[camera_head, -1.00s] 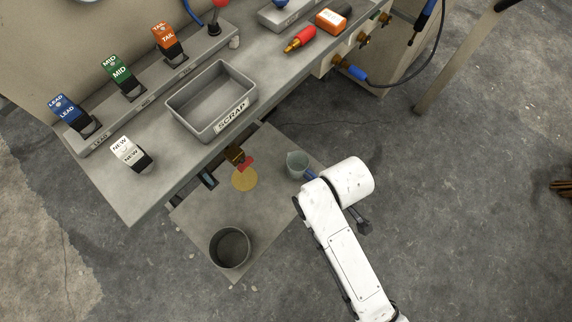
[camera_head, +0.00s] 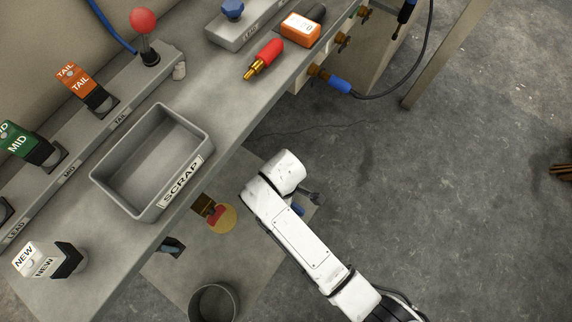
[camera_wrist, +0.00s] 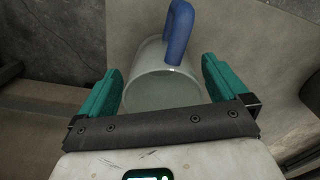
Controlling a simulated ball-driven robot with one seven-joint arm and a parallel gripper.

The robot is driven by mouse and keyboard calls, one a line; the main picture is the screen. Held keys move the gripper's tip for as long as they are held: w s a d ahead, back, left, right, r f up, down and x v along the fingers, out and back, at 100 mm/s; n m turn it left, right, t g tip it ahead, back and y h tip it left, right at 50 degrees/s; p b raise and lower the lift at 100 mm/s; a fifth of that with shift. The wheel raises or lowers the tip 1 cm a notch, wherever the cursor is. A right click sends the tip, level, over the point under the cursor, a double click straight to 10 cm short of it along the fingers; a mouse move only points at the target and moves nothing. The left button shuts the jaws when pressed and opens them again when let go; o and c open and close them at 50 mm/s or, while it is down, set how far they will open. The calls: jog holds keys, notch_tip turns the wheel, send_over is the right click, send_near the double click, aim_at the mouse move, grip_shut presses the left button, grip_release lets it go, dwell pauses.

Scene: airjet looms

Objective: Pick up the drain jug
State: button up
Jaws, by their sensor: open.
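The drain jug (camera_wrist: 150,88) is a pale, translucent vessel with a blue handle (camera_wrist: 179,35) in the wrist view. In the head view my arm hides most of it, and only a bit of blue handle (camera_head: 298,209) shows. My gripper (camera_wrist: 162,68) is open, with one teal finger on each side of the jug's body. The handle lies toward the far side, beyond the fingertips. I cannot tell whether either finger touches the jug.
The bench's scrap bin (camera_head: 150,208) and NEW block (camera_head: 45,258) stand left of my arm. A low plate (camera_head: 172,275) below carries a dark round pot (camera_head: 213,303) and a yellow disc (camera_head: 222,219).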

jog(key=shift+s+f+b, duration=0.1)
jog(key=shift+f+b, duration=0.25)
jog(key=shift+f, duration=1.2)
jog(key=c, duration=1.1)
